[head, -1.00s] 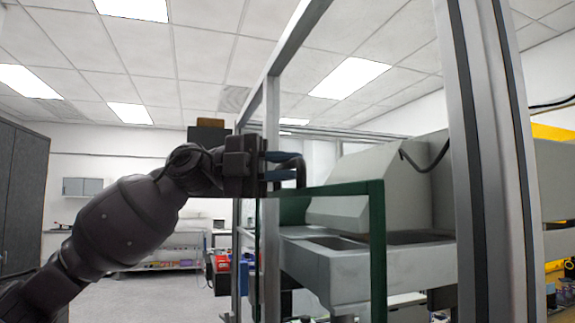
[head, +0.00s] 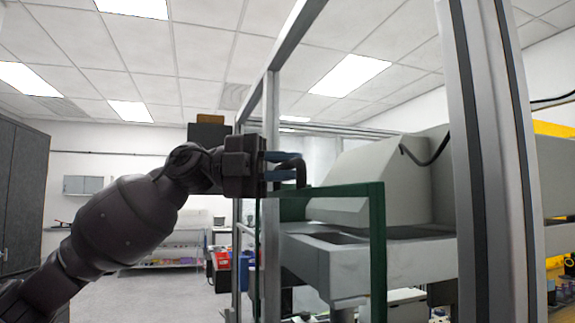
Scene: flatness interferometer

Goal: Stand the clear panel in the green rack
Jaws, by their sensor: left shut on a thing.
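A see-through panel with a green frame (head: 377,250), which looks like the clear panel, stands upright in the middle of the head view. A dark bent handle (head: 301,172) sits at its upper left corner. My left gripper (head: 284,166) is shut on this handle with its blue-grey fingers, coming in from the left. The panel's lower edge is out of view. I cannot make out a separate green rack. My right gripper is not in view.
A metal enclosure frame with a thick post (head: 487,160) stands close on the right; a thinner post (head: 270,120) is just behind my left gripper. A large grey machine (head: 370,185) shows behind the panel. A dark cabinet (head: 22,190) stands far left. Open floor (head: 165,292) lies between.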

